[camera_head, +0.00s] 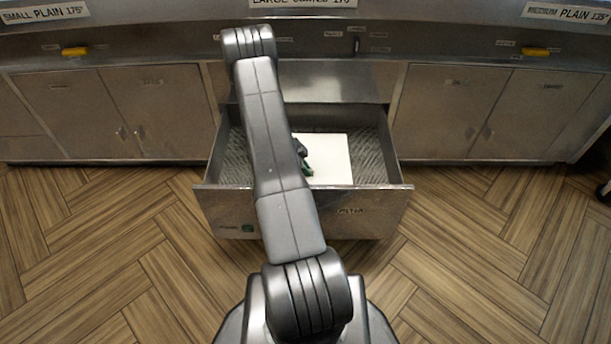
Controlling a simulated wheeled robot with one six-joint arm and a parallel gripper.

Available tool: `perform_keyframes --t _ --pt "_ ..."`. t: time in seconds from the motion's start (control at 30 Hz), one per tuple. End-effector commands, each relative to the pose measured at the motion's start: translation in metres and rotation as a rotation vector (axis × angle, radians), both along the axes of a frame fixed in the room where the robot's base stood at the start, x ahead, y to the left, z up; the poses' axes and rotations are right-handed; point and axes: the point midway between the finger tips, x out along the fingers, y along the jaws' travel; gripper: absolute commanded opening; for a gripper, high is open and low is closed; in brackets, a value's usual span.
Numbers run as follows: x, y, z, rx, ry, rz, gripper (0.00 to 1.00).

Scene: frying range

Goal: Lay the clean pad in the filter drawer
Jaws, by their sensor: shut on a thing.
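The filter drawer (372,148) is pulled out below the middle of the range, with its inside showing. The clean pad (331,157) is a flat white rectangle seen within the drawer's outline, right of my arm. My gripper (306,166) is dark with a bit of green and is at the pad's left part, shut on it. My arm hides the pad's left side and part of the drawer. I cannot tell whether the pad touches the drawer floor or is held just above it.
Closed steel cabinet doors flank the drawer on the left (72,112) and right (455,110). Yellow-orange handles (75,51) sit on the range front above them. The wood-patterned floor (470,240) in front is clear. A dark wheeled thing shows at the right edge.

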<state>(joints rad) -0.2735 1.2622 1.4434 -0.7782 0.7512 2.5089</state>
Motion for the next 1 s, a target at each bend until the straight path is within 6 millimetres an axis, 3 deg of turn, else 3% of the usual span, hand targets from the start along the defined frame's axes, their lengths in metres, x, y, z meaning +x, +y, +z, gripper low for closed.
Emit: perform_keyframes --t 0.3,0.7,0.73,0.8,1.0 --pt "0.000 0.000 -0.037 0.000 0.001 0.000 0.00" --pt "0.000 0.000 -0.040 0.000 0.000 0.000 0.00" --pt "0.000 0.000 -0.039 0.000 0.000 0.000 0.18" --pt "0.000 0.000 -0.038 0.000 0.000 0.000 0.32" --pt "0.000 0.000 -0.038 0.000 0.000 0.000 0.34"
